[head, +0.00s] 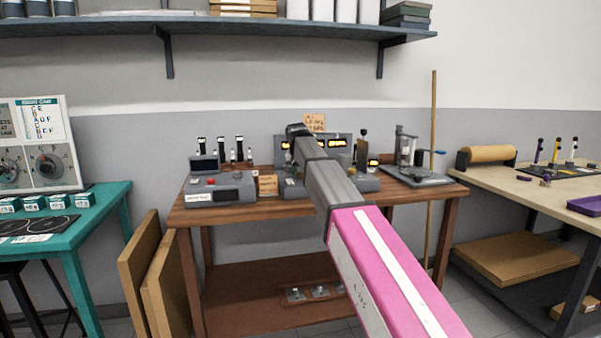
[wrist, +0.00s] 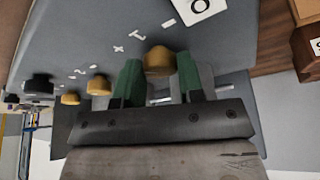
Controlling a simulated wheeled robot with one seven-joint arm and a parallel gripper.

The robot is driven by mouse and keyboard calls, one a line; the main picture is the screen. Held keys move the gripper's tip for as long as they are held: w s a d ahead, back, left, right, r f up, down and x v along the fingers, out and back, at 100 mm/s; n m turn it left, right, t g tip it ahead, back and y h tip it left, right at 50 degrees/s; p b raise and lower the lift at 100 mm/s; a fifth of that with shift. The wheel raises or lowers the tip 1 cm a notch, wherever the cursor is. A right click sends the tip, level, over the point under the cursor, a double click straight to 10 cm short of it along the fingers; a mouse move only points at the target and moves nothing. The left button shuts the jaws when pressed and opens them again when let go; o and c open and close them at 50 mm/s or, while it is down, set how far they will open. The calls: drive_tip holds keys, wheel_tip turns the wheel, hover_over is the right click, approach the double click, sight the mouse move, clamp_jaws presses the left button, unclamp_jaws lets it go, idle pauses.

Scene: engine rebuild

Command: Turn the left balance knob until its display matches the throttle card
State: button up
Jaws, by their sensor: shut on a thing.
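In the wrist view my gripper (wrist: 158,75) has its green fingers either side of a brass knob (wrist: 159,60) on a grey panel and is shut on it. Two more brass knobs (wrist: 98,85) (wrist: 70,98) and a black knob (wrist: 38,85) sit on the same panel. In the head view my arm reaches over the bench to a grey console (head: 347,138) with small lit amber displays (head: 338,142); their readings are too small to tell. A handwritten tan card (head: 314,122) stands above the console; I cannot tell if it is the throttle card. The arm hides the gripper there.
The console stands on a wooden bench (head: 240,214). Another tan card (head: 267,185) stands beside a grey box with a red button (head: 222,188). A metal stand (head: 407,155) is at the right. Boards lean at the bench's left. A shelf (head: 210,26) hangs above.

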drive_tip(key=shift+n, duration=0.4)
drive_tip(key=shift+d+n+y, duration=0.15)
drive_tip(key=shift+n+y, duration=0.4)
drive_tip(key=shift+n, duration=0.65)
drive_tip(key=shift+d+n+y, duration=0.1)
drive_tip(key=shift+n+y, duration=0.45)
drive_tip(key=shift+n, duration=0.65)
drive_tip(key=o, duration=0.9)
drive_tip(key=v, duration=1)
drive_tip(key=shift+s+d+r, duration=0.1)
drive_tip(key=shift+r, duration=0.3)
